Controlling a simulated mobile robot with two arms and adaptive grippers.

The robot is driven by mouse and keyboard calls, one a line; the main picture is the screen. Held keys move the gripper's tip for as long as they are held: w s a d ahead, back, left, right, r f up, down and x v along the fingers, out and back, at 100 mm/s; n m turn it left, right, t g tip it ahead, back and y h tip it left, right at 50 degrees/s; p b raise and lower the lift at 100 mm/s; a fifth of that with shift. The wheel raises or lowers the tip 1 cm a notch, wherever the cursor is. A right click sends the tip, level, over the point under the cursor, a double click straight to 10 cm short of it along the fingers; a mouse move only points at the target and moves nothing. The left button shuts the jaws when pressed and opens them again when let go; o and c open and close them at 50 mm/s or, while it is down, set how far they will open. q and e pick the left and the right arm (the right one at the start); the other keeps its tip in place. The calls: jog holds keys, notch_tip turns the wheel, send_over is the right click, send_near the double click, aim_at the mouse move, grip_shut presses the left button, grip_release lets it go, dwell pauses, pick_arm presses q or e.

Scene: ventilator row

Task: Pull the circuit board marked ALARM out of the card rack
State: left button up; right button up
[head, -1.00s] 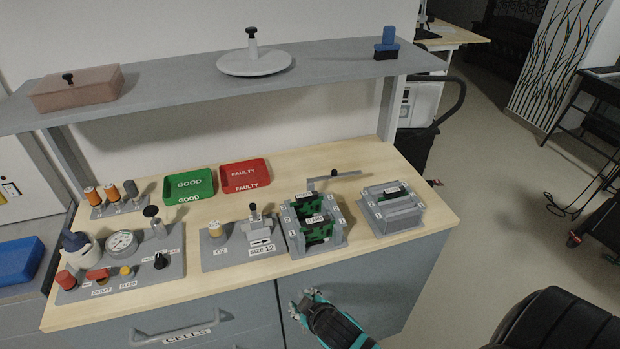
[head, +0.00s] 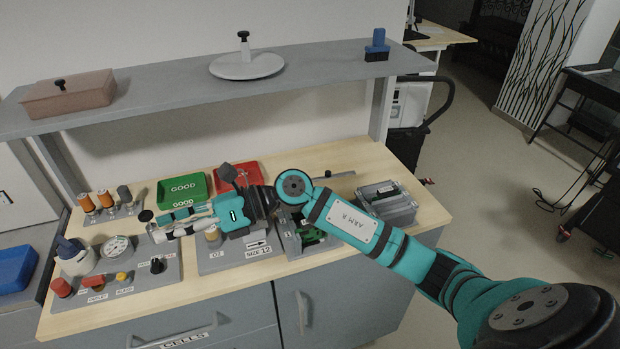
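The card rack (head: 291,243) stands on the bench right of centre. My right arm covers much of it. One green circuit board (head: 311,234) shows in it below the arm; no ALARM marking can be read. My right gripper (head: 156,227) points left, over the bench between the gauge panel and the green tray. Its two fingers are apart, with nothing visible between them. It is well to the left of the rack. My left gripper is not in view.
A grey holder (head: 390,208) stands right of the rack. The O2 block (head: 225,259), the gauge panel (head: 120,282), a green GOOD tray (head: 183,187) and a partly hidden red tray (head: 238,172) are on the bench. A shelf (head: 170,87) spans above.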

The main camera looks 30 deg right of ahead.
jog(key=d+f+n+g+h, duration=0.2)
jog(key=d+f+n+h, duration=0.3)
jog(key=d+h, duration=0.2)
jog(key=r+g+h, duration=0.2)
jog(key=h, duration=0.8)
send_over(311, 240)
notch_tip(311, 240, down, 18)
jog(key=p, duration=0.4)
jog(key=shift+w+d+r, duration=0.1)
jog(key=shift+r, duration=0.1)
grip_shut()
jog(key=shift+r+p, duration=0.2)
jog(key=shift+p, duration=0.1)
